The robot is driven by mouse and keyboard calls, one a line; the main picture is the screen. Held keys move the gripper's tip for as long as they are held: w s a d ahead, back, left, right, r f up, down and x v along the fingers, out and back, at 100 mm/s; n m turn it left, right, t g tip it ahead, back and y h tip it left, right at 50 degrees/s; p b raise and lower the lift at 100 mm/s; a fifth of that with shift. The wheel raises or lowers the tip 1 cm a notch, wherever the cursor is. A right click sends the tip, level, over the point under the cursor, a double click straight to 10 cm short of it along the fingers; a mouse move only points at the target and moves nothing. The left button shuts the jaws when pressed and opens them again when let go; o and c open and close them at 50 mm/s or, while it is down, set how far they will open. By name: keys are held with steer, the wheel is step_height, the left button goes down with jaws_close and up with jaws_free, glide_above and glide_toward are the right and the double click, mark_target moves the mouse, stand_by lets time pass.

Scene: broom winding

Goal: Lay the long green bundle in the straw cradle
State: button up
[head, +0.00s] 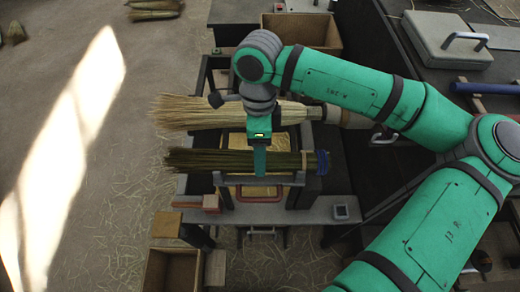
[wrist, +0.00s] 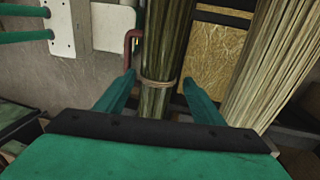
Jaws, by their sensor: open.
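The long green bundle (head: 208,160) lies level across a dark frame (head: 232,181) in the head view, with a blue binding at its right end. In the wrist view the green bundle (wrist: 165,38) runs away from me, with a tan tie around it. My gripper (head: 259,165) is over the bundle; in the wrist view its open fingers (wrist: 158,82) stand on either side of the bundle. I cannot tell whether they touch it. A straw-coloured panel (head: 234,140) shows behind the bundle, and a pale straw bundle (head: 185,113) lies parallel beyond. Which part is the straw cradle is unclear.
A wooden box (head: 170,268) stands at the lower left and another box (head: 318,30) at the back. A grey case (head: 447,38) sits on the right-hand bench. A red handle (head: 258,199) is at the frame's front. The floor at left is mostly clear.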

steer(key=shift+r, duration=0.15)
step_height(320, 180, up, 10)
steer(key=w, duration=0.1)
steer(key=shift+w+r, duration=0.2)
steer(key=shift+w, duration=0.2)
stand_by(0.3)
